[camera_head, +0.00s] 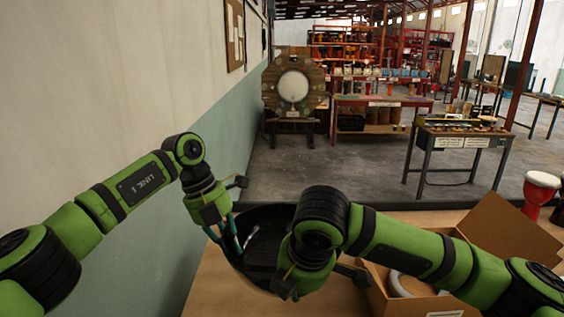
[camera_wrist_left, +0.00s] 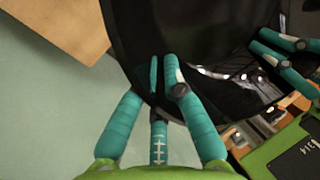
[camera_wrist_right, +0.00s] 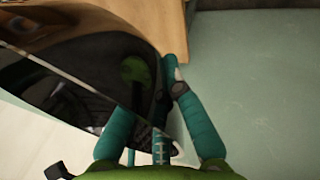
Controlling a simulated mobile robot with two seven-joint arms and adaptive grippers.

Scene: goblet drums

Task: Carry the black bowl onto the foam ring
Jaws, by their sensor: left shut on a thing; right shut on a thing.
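The black bowl (camera_head: 262,246) hangs between my two grippers, above the near side of the table. My left gripper (camera_head: 229,240) is shut on the bowl's left rim; the left wrist view shows its teal fingers (camera_wrist_left: 165,85) pinching the wall. My right gripper (camera_head: 284,272) is shut on the right rim; its fingers (camera_wrist_right: 165,88) show on the wall in the right wrist view. My right arm hides part of the bowl in the head view. A pale grey ring, apparently the foam ring (camera_head: 393,284), is partly visible inside the cardboard box, right of the bowl.
The open cardboard box (camera_head: 500,232) stands on the wooden table (camera_head: 212,278) at the right, with flaps raised and my right arm across it. A red and white goblet drum (camera_head: 540,190) stands beyond it. A wall (camera_head: 120,90) runs along the left.

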